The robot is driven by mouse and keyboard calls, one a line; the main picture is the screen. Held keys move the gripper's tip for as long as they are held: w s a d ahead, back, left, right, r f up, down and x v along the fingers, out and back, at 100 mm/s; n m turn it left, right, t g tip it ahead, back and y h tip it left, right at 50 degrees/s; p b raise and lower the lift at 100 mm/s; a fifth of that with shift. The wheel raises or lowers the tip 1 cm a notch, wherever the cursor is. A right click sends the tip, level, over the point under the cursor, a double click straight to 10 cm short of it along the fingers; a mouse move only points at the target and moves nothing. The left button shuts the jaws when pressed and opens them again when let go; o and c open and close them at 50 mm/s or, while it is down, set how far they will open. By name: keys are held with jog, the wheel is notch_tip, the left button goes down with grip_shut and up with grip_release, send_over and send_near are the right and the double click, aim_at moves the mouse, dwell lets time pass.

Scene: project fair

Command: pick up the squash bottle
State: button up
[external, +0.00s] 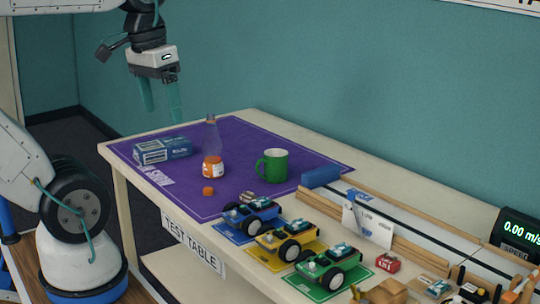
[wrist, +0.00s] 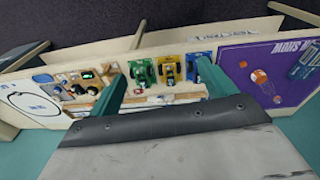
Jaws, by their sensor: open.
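The squash bottle (external: 212,150) stands upright on a purple mat (external: 238,139). It is clear above, with orange at the bottom and a pale label. A small orange cap (external: 208,191) lies in front of it on the mat. In the wrist view, the bottle (wrist: 262,78) is near the right side, on the purple mat (wrist: 290,92). My gripper (external: 161,104) is open and empty, high above the table's far left end, apart from the bottle. Its two teal fingers (wrist: 160,92) also show in the wrist view.
A blue box (external: 163,151) lies left of the bottle. A green mug (external: 272,165) stands to its right. Several toy cars (external: 282,242) sit on coloured mats nearer the front. A wood-edged track (external: 420,230) runs along the right. The mat behind the bottle is clear.

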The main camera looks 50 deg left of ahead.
jog(key=w+a+r+n+t+h, duration=0.1)
jog(key=w+r+n+t+h, duration=0.15)
jog(key=w+n, duration=0.8)
jog(key=w+a+r+n+t+h, duration=0.15)
jog(key=w+a+n+t, duration=0.25)
jog(key=w+a+n, duration=0.7)
jog(key=n+t+y, duration=0.5)
jog(key=n+y, duration=0.1)
jog(key=n, duration=0.9)
send_over(204, 146)
jog(key=s, duration=0.3)
notch_tip(204, 146, down, 5)
jog(key=shift+m+h, duration=0.3)
jog(key=shift+m, duration=0.05)
jog(key=f, duration=2.8)
jog(key=shift+w+d, duration=0.15)
jog(key=shift+w, duration=0.05)
jog(key=shift+w+f, duration=0.1)
jog(key=shift+f, duration=0.2)
jog(key=shift+w+f+t, duration=0.2)
jog(key=shift+w+t, duration=0.05)
jog(key=shift+w, duration=0.05)
jog(key=x, duration=0.7)
jog(key=shift+s+f, duration=0.15)
jog(key=shift+f, duration=0.1)
jog(key=c, duration=1.2)
